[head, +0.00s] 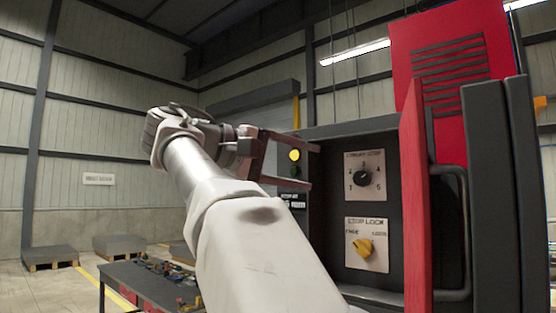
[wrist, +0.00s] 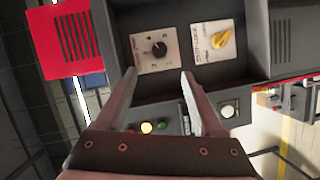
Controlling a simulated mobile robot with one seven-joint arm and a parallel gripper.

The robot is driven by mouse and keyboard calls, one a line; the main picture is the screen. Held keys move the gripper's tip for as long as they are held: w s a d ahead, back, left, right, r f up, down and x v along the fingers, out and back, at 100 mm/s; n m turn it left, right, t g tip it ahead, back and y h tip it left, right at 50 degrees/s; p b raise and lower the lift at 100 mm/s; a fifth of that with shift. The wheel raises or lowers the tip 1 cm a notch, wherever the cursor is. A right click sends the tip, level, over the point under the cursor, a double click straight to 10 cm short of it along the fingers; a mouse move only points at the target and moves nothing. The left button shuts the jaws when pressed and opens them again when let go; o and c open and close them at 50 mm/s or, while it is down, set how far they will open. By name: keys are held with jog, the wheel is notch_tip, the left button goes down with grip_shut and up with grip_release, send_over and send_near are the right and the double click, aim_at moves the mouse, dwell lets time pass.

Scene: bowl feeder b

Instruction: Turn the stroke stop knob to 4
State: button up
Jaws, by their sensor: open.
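The stroke stop knob (head: 363,176) is a small black dial on a pale numbered plate (head: 351,160), high on the dark control panel. Its exact pointer setting is too small to read surely. In the wrist view the knob (wrist: 159,49) lies beyond the fingertips, roughly between their lines. My gripper (head: 313,166) is open and empty, left of the knob in the head view, with its fingers pointing right. In the wrist view my gripper (wrist: 158,72) shows both fingers spread wide, apart from the knob.
A yellow stop lock knob (head: 364,247) sits on its own plate below the dial. A lit yellow lamp (head: 295,155) is left of the dial. A red door edge (head: 414,190) and a dark handle (head: 465,235) stand to the right. A low table (head: 125,275) is lower left.

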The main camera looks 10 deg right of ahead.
jog(key=v, duration=0.5)
dwell(0.5)
